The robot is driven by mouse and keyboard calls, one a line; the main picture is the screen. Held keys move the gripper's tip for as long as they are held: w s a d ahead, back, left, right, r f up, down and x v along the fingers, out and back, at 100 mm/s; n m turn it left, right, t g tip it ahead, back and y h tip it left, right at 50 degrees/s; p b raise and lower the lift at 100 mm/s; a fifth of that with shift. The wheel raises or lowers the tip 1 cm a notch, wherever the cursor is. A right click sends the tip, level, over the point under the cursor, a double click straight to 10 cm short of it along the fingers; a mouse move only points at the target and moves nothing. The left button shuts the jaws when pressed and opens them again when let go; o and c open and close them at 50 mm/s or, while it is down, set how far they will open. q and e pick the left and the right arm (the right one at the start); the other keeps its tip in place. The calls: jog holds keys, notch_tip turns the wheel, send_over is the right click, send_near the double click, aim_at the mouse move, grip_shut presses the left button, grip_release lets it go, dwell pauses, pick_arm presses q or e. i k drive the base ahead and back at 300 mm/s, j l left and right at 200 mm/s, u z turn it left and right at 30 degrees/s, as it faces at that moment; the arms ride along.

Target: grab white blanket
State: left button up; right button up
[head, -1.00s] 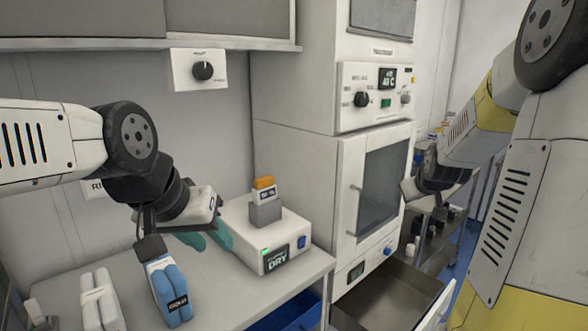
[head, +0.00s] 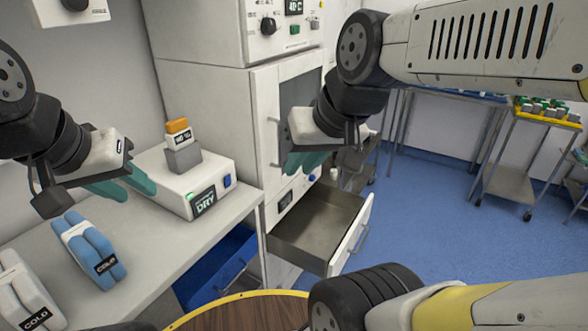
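A white rolled bundle (head: 20,292) with a COLD label lies on the counter at the lower left, partly cut off by the picture edge. It is the only white cloth-like thing I see. A blue bundle (head: 88,250), also labelled COLD, lies beside it to the right. My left gripper (head: 124,187) is above the counter, beyond the blue bundle and in front of the DRY box. Its teal fingers are apart and empty. My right gripper (head: 305,162) is in front of the tall cabinet's glass door, far from the bundles. Its teal fingers look apart and empty.
A white DRY box (head: 165,188) with a grey and orange block (head: 180,148) stands on the counter (head: 180,250). A metal drawer (head: 300,240) is pulled out under the cabinet. A blue drawer (head: 215,268) is below the counter. Blue floor and carts lie to the right.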

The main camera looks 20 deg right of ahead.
aim_at(26, 303)
jog(key=z, duration=1.2)
jog(key=u, duration=2.95)
